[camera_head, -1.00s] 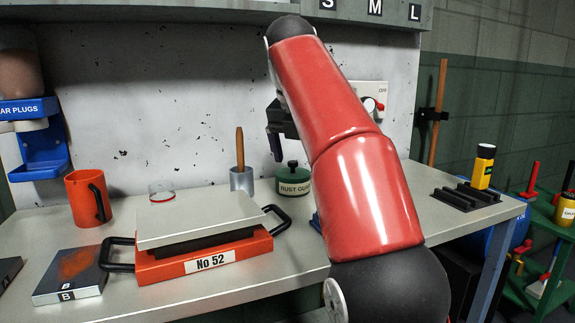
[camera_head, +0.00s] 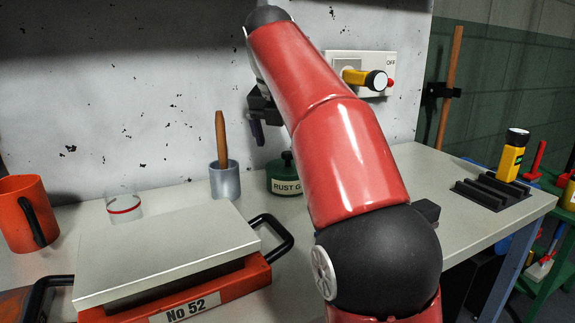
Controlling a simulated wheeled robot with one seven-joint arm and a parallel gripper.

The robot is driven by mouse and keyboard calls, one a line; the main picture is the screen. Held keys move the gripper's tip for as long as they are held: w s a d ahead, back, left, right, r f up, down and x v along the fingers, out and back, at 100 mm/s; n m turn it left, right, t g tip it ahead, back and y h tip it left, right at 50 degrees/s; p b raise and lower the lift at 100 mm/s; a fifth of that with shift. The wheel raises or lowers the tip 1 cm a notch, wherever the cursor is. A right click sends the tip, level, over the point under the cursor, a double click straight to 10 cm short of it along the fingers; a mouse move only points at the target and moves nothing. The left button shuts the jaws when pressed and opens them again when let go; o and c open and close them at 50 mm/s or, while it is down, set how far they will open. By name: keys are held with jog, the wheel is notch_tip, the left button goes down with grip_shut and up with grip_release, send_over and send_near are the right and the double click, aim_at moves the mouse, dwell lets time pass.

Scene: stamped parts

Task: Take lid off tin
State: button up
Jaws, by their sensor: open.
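The tin is a small dark green can (camera_head: 286,182) with a cream "RUST G..." label, standing on the bench near the back wall. Its green lid (camera_head: 283,163) with a round knob is on top. My red arm hides the right side of the tin. My gripper (camera_head: 259,128) is open and empty, pointing down, higher than the tin and a little to its left in the picture. One dark finger shows clearly; the rest is partly hidden behind my arm.
A grey pot (camera_head: 224,181) with a wooden-handled tool stands just left of the tin. A glass ring (camera_head: 123,205), an orange mug (camera_head: 26,213) and the orange "No 52" box (camera_head: 190,301) are further left. A black rack (camera_head: 490,195) is on the right.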

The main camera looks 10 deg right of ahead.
aim_at(288, 153)
jog(key=x, duration=0.4)
jog(key=shift+a+f+b, duration=0.15)
jog(key=shift+b, duration=0.2)
jog(key=c, duration=0.9)
jog(key=shift+o, duration=0.2)
